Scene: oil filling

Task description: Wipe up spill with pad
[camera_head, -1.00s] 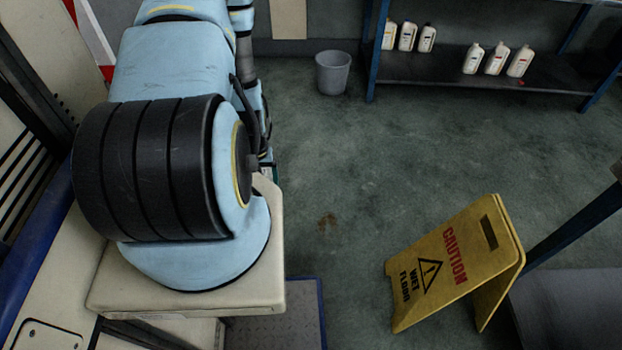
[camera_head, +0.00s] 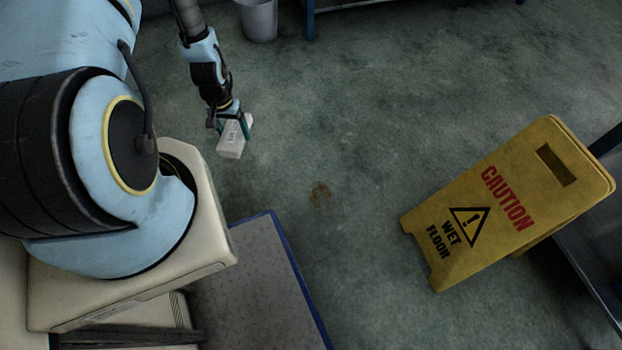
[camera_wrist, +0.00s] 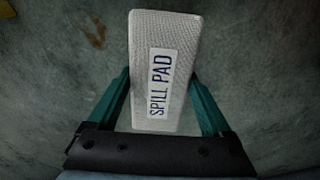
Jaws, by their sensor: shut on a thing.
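A white spill pad (camera_head: 231,142) with a printed label is held in my gripper (camera_head: 231,124), left of centre in the head view. In the wrist view the pad (camera_wrist: 179,30) reads "SPILL PAD", and the green fingers of my gripper (camera_wrist: 160,100) are shut on its two sides. The spill (camera_head: 320,194) is a small brown stain on the grey-green floor, to the right of and nearer than the pad in the head view. It also shows as a brown patch (camera_wrist: 94,27) at the upper left of the wrist view. The pad is apart from the stain.
A yellow caution sign (camera_head: 505,200) stands on the floor at the right. A grey bin (camera_head: 258,20) is at the top, beside a blue shelf leg (camera_head: 310,18). A blue-edged metal platform (camera_head: 250,290) is at the bottom. The floor around the stain is clear.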

